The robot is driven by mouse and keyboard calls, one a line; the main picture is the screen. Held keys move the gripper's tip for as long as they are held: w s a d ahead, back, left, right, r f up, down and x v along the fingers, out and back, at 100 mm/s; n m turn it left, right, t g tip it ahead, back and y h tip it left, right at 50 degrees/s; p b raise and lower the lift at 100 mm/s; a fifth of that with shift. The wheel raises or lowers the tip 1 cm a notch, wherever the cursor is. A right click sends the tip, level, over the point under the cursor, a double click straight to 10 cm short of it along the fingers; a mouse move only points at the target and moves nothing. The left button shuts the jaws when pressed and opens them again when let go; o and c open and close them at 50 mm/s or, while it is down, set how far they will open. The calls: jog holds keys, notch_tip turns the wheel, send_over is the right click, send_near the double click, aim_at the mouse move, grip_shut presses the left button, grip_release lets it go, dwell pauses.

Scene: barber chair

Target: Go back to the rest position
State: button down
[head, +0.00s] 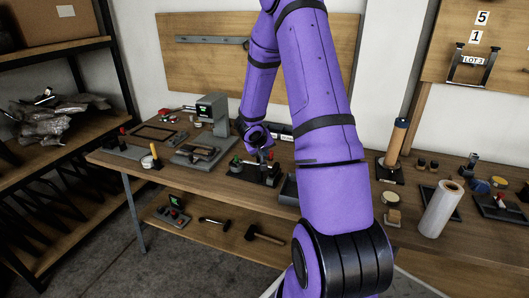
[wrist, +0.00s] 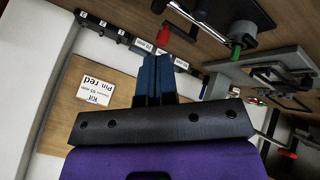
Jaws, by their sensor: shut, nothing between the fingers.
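My purple arm (head: 320,100) reaches up over the workbench and bends down at its far end. My gripper shows in the wrist view (wrist: 154,75), where its two blue fingers lie together with nothing between them. In the head view the arm's end is over the middle of the bench, close to a black fixture (head: 258,172) with a green knob; whether they touch cannot be told. The wrist view also shows a green part (wrist: 236,48) on a dark fixture, apart from the fingers.
The wooden workbench (head: 330,214) holds a grey machine (head: 212,110), a white roll (head: 440,208), an upright cylinder (head: 397,140) and small trays. Shelving (head: 62,150) stands at the left. Two hammers lie on the lower shelf. The floor at front left is clear.

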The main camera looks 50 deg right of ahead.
dwell(0.5)
jog(key=s+d+r+v, duration=0.1)
jog(key=v, duration=1.2)
jog(key=s+d+r+v, duration=0.1)
jog(key=s+d+v, duration=0.1)
jog(key=v, duration=1.2)
jog(key=s+a+r+n+t+y, duration=0.1)
jog(key=s+a+r+n+y, duration=0.2)
jog(key=s+a, duration=0.6)
jog(key=s+a+r+n+t+y, duration=0.2)
jog(key=s+a+r+y, duration=0.2)
jog(key=s+a, duration=0.5)
jog(key=shift+s+a+r+n, duration=0.15)
jog(key=shift+a+r+n, duration=0.35)
jog(key=shift+a, duration=0.4)
